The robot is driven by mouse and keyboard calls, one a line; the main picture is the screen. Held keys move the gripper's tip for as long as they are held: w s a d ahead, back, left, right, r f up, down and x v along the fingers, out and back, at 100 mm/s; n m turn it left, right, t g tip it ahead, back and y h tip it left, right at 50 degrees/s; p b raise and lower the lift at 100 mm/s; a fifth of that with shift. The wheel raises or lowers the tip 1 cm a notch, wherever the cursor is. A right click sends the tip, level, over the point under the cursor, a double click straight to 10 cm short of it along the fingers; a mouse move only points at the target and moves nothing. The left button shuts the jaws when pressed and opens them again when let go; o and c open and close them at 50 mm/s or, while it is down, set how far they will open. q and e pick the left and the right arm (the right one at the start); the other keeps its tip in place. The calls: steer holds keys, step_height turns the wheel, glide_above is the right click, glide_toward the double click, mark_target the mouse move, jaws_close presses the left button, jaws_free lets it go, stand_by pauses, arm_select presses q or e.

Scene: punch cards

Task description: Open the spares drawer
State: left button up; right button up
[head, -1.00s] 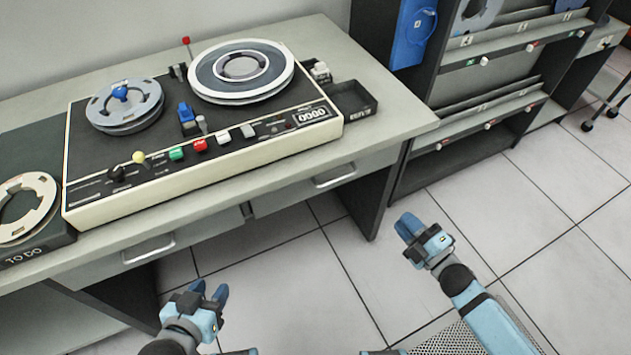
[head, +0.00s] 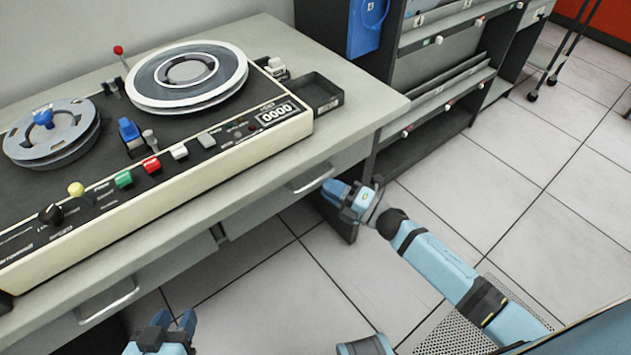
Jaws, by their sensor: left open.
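Two grey drawers sit under the desk top and both look shut. The right drawer (head: 268,196) has a bar handle (head: 313,179); the left drawer (head: 150,284) has a bar handle (head: 107,301). I see no label telling which is the spares drawer. My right gripper (head: 333,191) is close to the right handle, just to its right and slightly lower; I cannot tell whether it touches it. Its fingers overlap in view, so their opening is unclear. My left gripper (head: 176,321) is open and empty at the bottom edge, right of and below the left handle.
A tape machine (head: 225,152) with two reels stands on the desk (head: 365,98). A small black tray (head: 315,93) lies beside it. A dark shelf rack (head: 440,100) stands right of the desk. The tiled floor (head: 500,190) in front of the rack is clear.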

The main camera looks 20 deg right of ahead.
mark_target(316, 180)
steer(key=shift+x, duration=2.15)
steer(key=shift+c, duration=0.5)
jaws_close()
arm_select(q)
steer(key=p, duration=0.5)
steer(key=shift+s+a+r+g+y, duration=0.2)
steer(key=shift+a+g+y, duration=0.1)
steer(key=shift+a, duration=0.1)
arm_select(e)
steer(key=s+d, duration=0.4)
steer(key=s, duration=0.8)
steer(key=s+d, duration=0.5)
steer(key=s, duration=0.8)
steer(key=shift+s+d, duration=0.1)
steer(key=shift+d, duration=0.05)
